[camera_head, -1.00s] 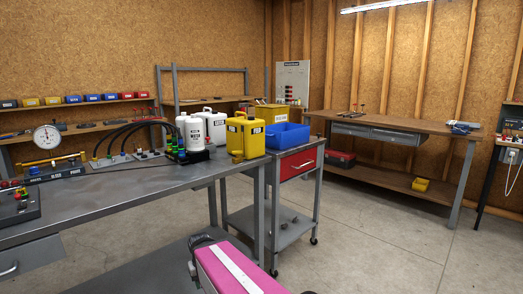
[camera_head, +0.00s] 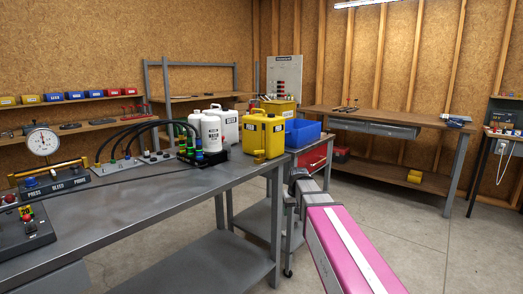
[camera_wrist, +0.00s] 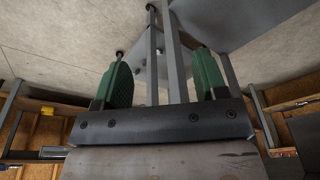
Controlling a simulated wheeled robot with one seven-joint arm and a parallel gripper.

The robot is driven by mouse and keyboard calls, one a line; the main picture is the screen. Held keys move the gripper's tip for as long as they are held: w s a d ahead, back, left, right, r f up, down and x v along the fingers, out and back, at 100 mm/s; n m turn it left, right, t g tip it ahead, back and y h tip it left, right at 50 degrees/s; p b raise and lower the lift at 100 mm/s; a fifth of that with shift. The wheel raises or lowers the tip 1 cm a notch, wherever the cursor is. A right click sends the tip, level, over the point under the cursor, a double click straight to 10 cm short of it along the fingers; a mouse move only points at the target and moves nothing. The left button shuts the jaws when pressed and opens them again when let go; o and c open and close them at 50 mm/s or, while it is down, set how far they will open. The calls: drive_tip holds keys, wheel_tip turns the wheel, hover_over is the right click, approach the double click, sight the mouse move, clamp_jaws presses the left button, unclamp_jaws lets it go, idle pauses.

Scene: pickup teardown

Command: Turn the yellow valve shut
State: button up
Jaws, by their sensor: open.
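I cannot make out a yellow valve for certain. On the grey bench (camera_head: 190,195), a dark block with small green, yellow and blue fittings (camera_head: 198,152) stands in front of the white jugs, with black hoses running to it. Small coloured fittings also sit on the hose plate (camera_head: 127,162) to its left. These parts are too small to tell a valve handle or its position. My gripper (camera_wrist: 163,75) shows in the wrist view with its two green fingers apart and nothing between them. Metal legs and a shelf of furniture lie beyond the fingers. In the head view my pink and white arm extends beside the bench.
A cart with a blue bin (camera_head: 303,132) stands just behind the bench. Open concrete floor (camera_head: 420,240) lies to the right.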

drive_tip(key=w+a+r+n+t, duration=0.1)
drive_tip(key=w+a+r, duration=0.25)
drive_tip(key=r, duration=0.45)
drive_tip(key=w+a+r, duration=0.3)
drive_tip(key=w+r, duration=0.2)
drive_tip(key=r, duration=0.3)
drive_tip(key=n+t+y, duration=0.1)
drive_tip(key=n, duration=0.1)
approach(259, 151)
drive_tip(key=x, duration=0.8)
drive_tip(key=shift+w+f, duration=0.3)
drive_tip(key=shift+f, duration=0.05)
drive_tip(key=c, duration=0.6)
